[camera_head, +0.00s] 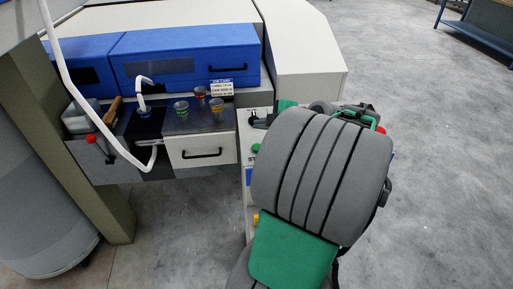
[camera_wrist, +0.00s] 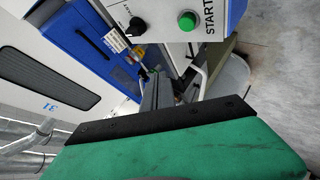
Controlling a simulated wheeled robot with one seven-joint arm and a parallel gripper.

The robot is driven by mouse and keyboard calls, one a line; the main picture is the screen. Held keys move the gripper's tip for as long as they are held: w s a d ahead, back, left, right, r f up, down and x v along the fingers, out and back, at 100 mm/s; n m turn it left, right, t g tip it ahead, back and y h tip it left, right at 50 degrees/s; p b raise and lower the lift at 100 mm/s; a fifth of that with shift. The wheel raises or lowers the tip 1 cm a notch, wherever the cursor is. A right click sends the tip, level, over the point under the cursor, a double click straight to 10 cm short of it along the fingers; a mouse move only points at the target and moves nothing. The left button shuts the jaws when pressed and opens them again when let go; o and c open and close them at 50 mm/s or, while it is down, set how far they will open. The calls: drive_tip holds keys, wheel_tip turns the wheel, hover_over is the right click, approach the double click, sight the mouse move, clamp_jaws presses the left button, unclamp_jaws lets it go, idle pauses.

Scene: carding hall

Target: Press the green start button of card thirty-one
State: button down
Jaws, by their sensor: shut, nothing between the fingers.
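The green start button (camera_wrist: 187,20) sits on a white panel (camera_wrist: 165,10) marked START, beside a black knob (camera_wrist: 135,27). In the head view the green button (camera_head: 256,148) shows at the left edge of my grey and green arm, which hides part of the panel. The number 31 (camera_wrist: 50,107) is on the white machine side in the wrist view. My gripper (camera_wrist: 157,84) is shut and empty. Its grey fingers show below the panel in the wrist view, apart from the button in the picture; their depth is hard to tell.
Blue covers (camera_head: 185,57) run along the machine. Several small cups (camera_head: 217,106) stand on a dark shelf beside a printed card (camera_head: 222,87). A white hose (camera_head: 70,85) loops at left, near a red knob (camera_head: 91,139). Grey floor at right is free; a blue-framed bench (camera_head: 475,33) stands far off.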

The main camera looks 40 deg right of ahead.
drive_tip(key=f+b, duration=0.1)
drive_tip(key=f, duration=0.1)
drive_tip(key=w+f+b, duration=0.1)
drive_tip(key=f, duration=0.2)
drive_tip(key=d+f+b, duration=0.1)
drive_tip(key=f, duration=0.1)
drive_tip(key=shift+w+f, duration=0.25)
drive_tip(key=shift+f, duration=0.05)
drive_tip(key=shift+w+d+f+b, duration=0.1)
drive_tip(key=shift+w+f+b, duration=0.05)
drive_tip(key=shift+f+b, duration=0.45)
idle(1.2)
drive_tip(key=shift+d+f+b, duration=0.1)
drive_tip(key=shift+f+b, duration=0.25)
drive_tip(key=shift+b, duration=0.6)
drive_tip(key=shift+w+f+b, duration=0.15)
drive_tip(key=shift+f+b, duration=0.3)
drive_tip(key=shift+b, duration=0.15)
idle(0.3)
drive_tip(key=shift+r, duration=0.15)
drive_tip(key=shift+s+r, duration=0.2)
drive_tip(key=shift+r, duration=0.55)
